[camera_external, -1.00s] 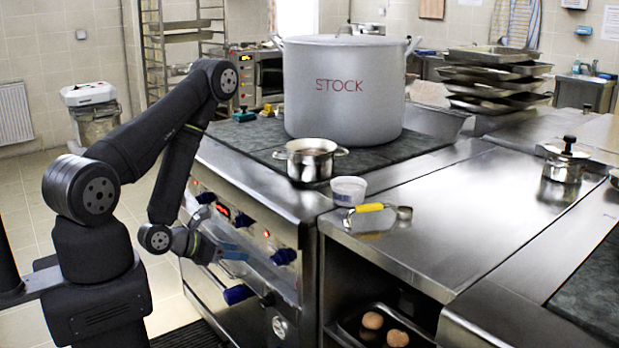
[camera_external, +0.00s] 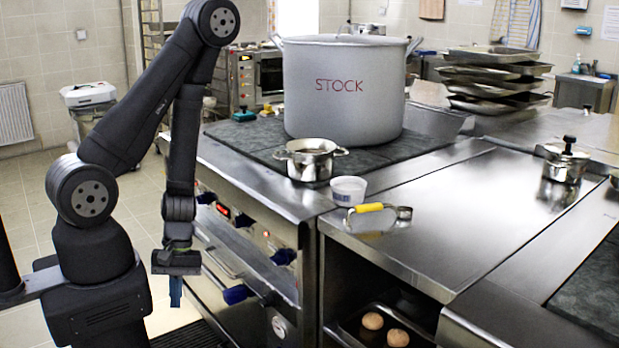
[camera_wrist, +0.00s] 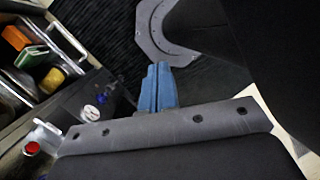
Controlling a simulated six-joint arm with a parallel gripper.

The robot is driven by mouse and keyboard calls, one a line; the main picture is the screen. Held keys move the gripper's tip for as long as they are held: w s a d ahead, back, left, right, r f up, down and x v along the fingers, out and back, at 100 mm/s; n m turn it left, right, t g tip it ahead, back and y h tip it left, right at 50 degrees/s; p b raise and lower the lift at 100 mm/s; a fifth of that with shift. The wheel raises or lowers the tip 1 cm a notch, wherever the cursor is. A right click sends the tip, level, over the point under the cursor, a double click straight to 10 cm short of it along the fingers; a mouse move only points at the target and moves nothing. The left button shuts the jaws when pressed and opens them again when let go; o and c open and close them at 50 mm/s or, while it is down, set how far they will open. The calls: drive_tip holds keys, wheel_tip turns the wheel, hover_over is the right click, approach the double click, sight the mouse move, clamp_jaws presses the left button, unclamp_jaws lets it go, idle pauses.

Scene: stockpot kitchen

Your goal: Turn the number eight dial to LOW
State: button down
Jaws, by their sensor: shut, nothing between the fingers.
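The stove front carries several blue dials, among them one at the lower front (camera_external: 237,294) and one higher to its right (camera_external: 283,256). I cannot read any number, so I cannot tell which is number eight. My gripper (camera_external: 175,292) hangs pointing down in front of the stove, to the left of the dials and apart from them. In the wrist view its blue fingers (camera_wrist: 158,87) are shut together with nothing between them. The wrist view looks down at the floor and the stove's lower front, where a round gauge (camera_wrist: 90,113) shows.
The stove's front rail (camera_external: 222,262) runs along below the panel. Open floor lies left of the stove.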

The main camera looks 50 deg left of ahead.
drive_tip(key=w+a+r+m+t+y, duration=0.1)
drive_tip(key=w+a+m+t+y, duration=0.15)
drive_tip(key=w+a+m, duration=0.25)
drive_tip(key=w+d+r+m+t, duration=0.2)
drive_tip(key=w+r+m+t, duration=0.25)
drive_tip(key=w, duration=0.35)
drive_tip(key=w+d+r+m+t, duration=0.2)
drive_tip(key=w+r+m+t, duration=0.25)
drive_tip(key=w, duration=0.35)
hover_over(281, 261)
drive_tip(key=s, duration=0.3)
wheel_tip(281, 261, down, 7)
drive_tip(key=shift+s+d+f+t, duration=0.1)
drive_tip(key=shift+d+f+t, duration=0.05)
drive_tip(key=shift+f, duration=0.4)
drive_tip(key=shift+d+f+t, duration=0.1)
drive_tip(key=shift+f, duration=1.15)
